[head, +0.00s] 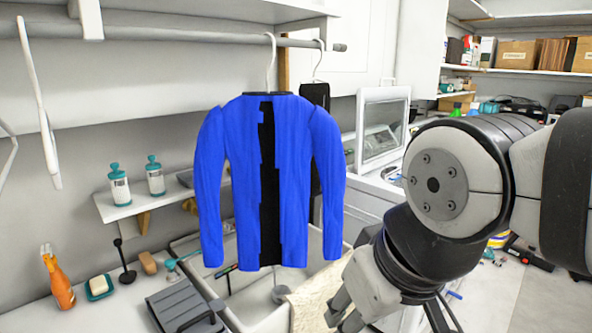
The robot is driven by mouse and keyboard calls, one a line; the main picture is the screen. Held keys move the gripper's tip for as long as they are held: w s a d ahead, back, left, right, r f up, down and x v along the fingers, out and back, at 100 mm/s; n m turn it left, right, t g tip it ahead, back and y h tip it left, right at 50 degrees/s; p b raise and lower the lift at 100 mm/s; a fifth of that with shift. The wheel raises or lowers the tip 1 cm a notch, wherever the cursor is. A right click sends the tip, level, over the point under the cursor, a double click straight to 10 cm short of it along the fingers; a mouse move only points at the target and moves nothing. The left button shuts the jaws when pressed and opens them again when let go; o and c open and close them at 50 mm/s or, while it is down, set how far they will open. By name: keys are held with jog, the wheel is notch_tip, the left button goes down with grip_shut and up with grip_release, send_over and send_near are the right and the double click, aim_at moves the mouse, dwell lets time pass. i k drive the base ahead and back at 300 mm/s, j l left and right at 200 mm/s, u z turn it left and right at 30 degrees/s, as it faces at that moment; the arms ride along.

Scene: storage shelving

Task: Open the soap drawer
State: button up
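I cannot make out a soap drawer for certain. A white appliance (372,204) with a raised, glass-windowed lid (383,128) stands behind the hanging clothes, partly hidden by my arm. My gripper (341,314) is at the bottom centre-right, in front of and below the appliance, pointing down and left. Its grey fingers show partly, and their gap is not clear. I see nothing held in it.
A blue jacket (220,190) hangs from a rail (180,42) left of my arm. Below are a sink (252,302), an orange spray bottle (57,280) and a soap dish (99,290). Two pump bottles (119,186) stand on a small shelf. Floor at right holds scattered items.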

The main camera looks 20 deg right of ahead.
aim_at(390, 176)
jog(key=z, duration=1.1)
jog(key=u, duration=0.4)
jog(key=i+l+u, duration=0.3)
jog(key=l+u, duration=0.15)
jog(key=l, duration=0.2)
jog(key=i+l+u, duration=0.2)
jog(key=l, duration=0.15)
jog(key=i+l+u, duration=0.1)
jog(key=l, duration=0.55)
jog(key=i+l+u, duration=0.1)
jog(key=l, duration=0.5)
jog(key=i+l+u, duration=0.1)
jog(key=l, duration=0.55)
jog(key=i+l+u, duration=0.1)
jog(key=l, duration=0.6)
jog(key=i+l, duration=0.1)
jog(key=l, duration=0.35)
jog(key=i+l, duration=0.1)
jog(key=l, duration=0.4)
jog(key=i+l, duration=0.1)
jog(key=l, duration=0.35)
jog(key=i+l, duration=0.1)
jog(key=l, duration=0.4)
